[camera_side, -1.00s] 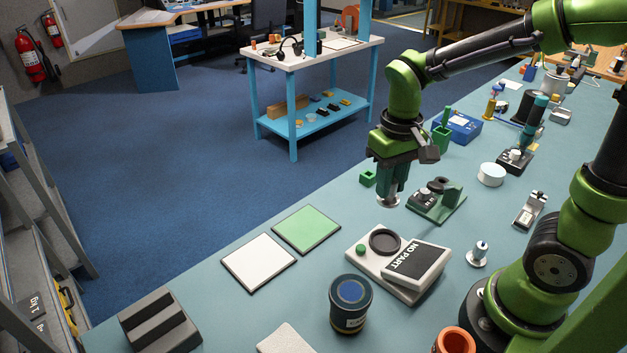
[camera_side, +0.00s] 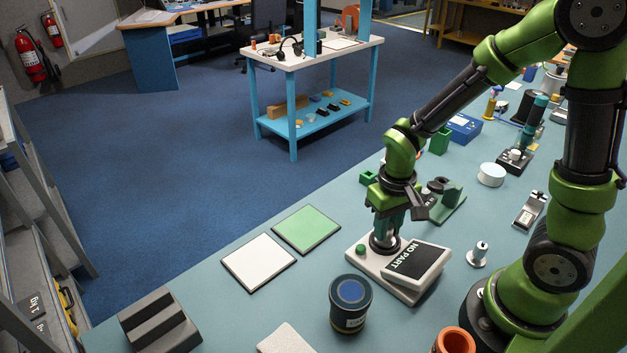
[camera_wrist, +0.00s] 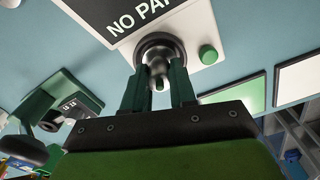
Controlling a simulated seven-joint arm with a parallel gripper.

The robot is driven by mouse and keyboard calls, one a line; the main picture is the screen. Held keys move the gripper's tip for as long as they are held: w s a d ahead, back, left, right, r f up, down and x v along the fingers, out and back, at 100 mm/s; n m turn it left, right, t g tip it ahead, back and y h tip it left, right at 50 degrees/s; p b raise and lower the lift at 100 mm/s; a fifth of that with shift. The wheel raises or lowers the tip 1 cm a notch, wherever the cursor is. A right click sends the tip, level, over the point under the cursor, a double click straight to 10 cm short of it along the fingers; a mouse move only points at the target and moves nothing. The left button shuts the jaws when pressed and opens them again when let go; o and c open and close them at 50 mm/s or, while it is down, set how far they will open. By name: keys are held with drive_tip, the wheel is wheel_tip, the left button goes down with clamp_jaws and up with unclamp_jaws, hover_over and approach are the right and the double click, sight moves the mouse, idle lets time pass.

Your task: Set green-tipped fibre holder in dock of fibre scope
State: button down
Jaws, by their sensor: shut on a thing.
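The fibre scope (camera_side: 362,262) is a pale box with a green button, a round dark dock ring (camera_side: 373,248) and a tilted screen (camera_side: 416,262) reading "NO PART". My gripper (camera_side: 388,228) is upright over the dock and shut on a small fibre holder. In the wrist view my gripper's two green fingers (camera_wrist: 157,82) are either side of the grey holder (camera_wrist: 157,66), whose lower end is at the dock ring (camera_wrist: 150,42). I cannot tell whether it is seated. Its green tip is hidden.
Another small holder with a bluish tip (camera_side: 480,250) stands right of the scope. A dark jar (camera_side: 350,304) stands in front. A green-and-black fixture (camera_side: 447,200) is behind.

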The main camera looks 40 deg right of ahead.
drive_tip(key=shift+f, duration=0.1)
drive_tip(key=c, duration=0.9)
unclamp_jaws()
drive_tip(key=s+a+r+t, duration=0.1)
drive_tip(key=r+t, duration=0.1)
drive_tip(key=r, duration=0.4)
drive_tip(key=s+r+t+y, duration=0.1)
drive_tip(key=r+t, duration=0.1)
drive_tip(key=r, duration=0.5)
drive_tip(key=s+a+r+t+y, duration=0.1)
drive_tip(key=s+r+t, duration=0.1)
drive_tip(key=r, duration=0.5)
drive_tip(key=shift+a+r+t, duration=0.15)
drive_tip(key=shift+a+t, duration=0.15)
drive_tip(key=shift+t, duration=0.3)
